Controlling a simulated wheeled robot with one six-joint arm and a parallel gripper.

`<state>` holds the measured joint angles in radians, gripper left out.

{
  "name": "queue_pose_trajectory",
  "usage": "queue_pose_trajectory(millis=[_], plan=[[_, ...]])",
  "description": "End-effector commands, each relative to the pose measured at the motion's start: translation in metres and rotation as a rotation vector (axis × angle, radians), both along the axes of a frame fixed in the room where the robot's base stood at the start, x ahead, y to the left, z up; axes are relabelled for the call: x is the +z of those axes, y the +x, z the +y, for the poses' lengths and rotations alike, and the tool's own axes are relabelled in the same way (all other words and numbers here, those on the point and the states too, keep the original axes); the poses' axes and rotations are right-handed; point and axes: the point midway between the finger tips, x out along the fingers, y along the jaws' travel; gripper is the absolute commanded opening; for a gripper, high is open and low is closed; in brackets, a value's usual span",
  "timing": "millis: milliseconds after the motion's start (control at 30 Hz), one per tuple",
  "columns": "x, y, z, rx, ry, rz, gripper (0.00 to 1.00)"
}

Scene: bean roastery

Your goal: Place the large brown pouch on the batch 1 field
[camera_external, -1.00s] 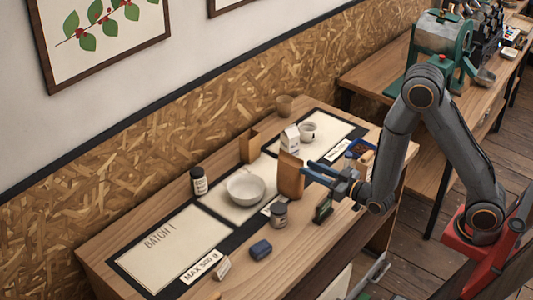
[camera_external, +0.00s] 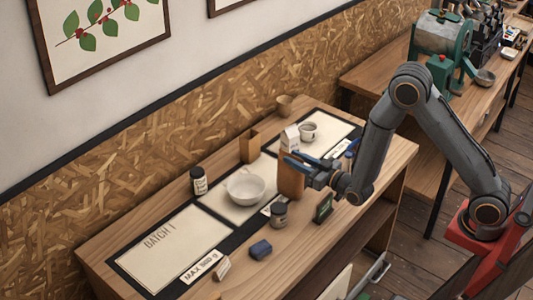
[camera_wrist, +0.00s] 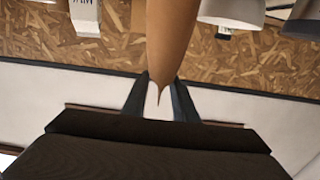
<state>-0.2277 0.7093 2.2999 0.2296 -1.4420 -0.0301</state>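The large brown pouch (camera_external: 291,184) stands upright near the table's front, right of the white bowl, close to the black mat edge. My gripper (camera_external: 296,164) is at the pouch's upper part, with its blue fingers level around it.
The white bowl (camera_external: 245,189) sits on the middle field, with a dark jar (camera_external: 198,181) behind left. A smaller pouch (camera_external: 249,147), carton (camera_external: 290,136) and cup (camera_external: 308,131) are behind.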

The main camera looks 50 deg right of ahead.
Motion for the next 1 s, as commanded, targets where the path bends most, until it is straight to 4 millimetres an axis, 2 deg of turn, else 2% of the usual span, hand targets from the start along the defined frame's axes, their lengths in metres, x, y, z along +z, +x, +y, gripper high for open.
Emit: queue_pose_trajectory(millis=[100, 233, 267, 1000], plan=[[-0.0003, -0.0002, 0.0000, 0.000, 0.000, 0.000, 0.24], [-0.0003, -0.0004, 0.0000, 0.000, 0.000, 0.000, 0.02], [-0.0003, -0.0004, -0.0001, 0.000, 0.000, 0.000, 0.00], [-0.0002, -0.0006, 0.0001, 0.000, 0.000, 0.000, 0.00]])
